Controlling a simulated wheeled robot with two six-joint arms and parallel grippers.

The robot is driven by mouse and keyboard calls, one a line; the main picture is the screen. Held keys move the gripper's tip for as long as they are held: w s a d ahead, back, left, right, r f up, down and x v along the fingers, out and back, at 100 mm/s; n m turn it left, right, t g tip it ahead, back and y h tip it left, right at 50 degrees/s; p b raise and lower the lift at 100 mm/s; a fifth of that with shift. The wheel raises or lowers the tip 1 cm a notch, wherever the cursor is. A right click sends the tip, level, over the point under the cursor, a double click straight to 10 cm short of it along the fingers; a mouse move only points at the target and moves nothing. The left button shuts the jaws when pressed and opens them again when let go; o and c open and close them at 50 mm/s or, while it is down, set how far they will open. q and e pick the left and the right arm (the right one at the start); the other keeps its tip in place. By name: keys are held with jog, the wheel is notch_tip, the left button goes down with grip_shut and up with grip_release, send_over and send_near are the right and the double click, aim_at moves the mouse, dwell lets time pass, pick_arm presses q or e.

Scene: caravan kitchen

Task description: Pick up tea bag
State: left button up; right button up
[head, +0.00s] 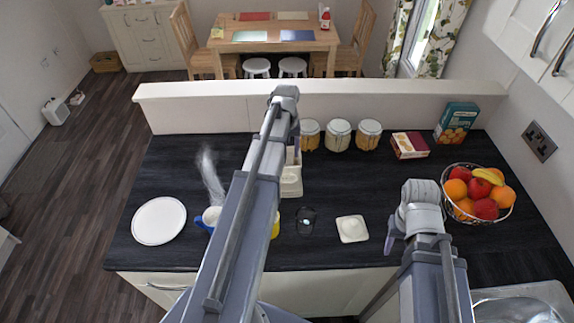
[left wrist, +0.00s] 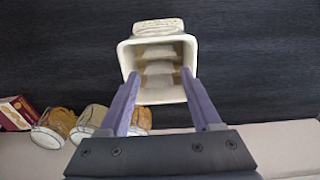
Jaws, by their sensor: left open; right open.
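A cream open-topped caddy (left wrist: 127,62) holds several pale tea bags (left wrist: 158,52) stacked in a row, seen from above in the left wrist view. In the head view the caddy (head: 291,186) stands on the dark counter, partly hidden by my left arm. My left gripper (left wrist: 159,78) is open, its two purple fingers apart at the caddy's opening, with the tea bags between them in the picture. I cannot tell whether the fingertips are inside the rim. My right gripper (head: 392,236) is open and empty over the right of the counter; one purple finger shows.
Several jars (head: 339,135) stand behind the caddy, beside a small box (head: 410,145) and a green box (head: 456,122). A fruit basket (head: 478,193) is at right. A white plate (head: 159,221), a steaming mug (head: 209,219), a dark glass (head: 306,220) and a small dish (head: 352,229) line the front.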

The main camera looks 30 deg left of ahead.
aim_at(287, 158)
pick_arm(q)
jog(key=f+b, duration=0.4)
jog(key=f, duration=0.1)
jog(key=shift+w+b, duration=0.2)
jog(key=shift+b, duration=0.15)
jog(key=shift+c, duration=0.3)
jog(key=c, duration=0.9)
